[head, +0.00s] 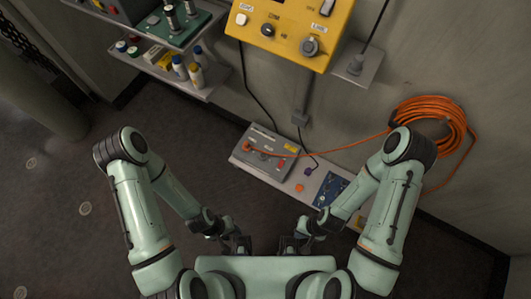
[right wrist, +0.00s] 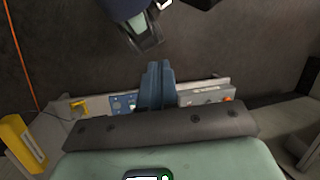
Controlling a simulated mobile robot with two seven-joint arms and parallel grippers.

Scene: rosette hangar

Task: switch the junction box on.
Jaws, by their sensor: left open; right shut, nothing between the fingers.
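A grey box (head: 264,153) with small controls and a red button sits on a low ledge against the wall. I cannot tell from labels which is the junction box, and switch positions are too small to read. My left gripper (head: 241,243) is open, low in front of my body, apart from both boxes. My right gripper (head: 290,243) is beside it, shut and empty; its closed fingers show in the right wrist view (right wrist: 156,84).
The low ledge (head: 293,183) also holds a blue board (head: 331,188). An orange cable coil (head: 437,111) hangs on the wall at right. Shelves (head: 160,62) with bottles stand at upper left. A small bracket (head: 357,66) juts out beside the yellow panel.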

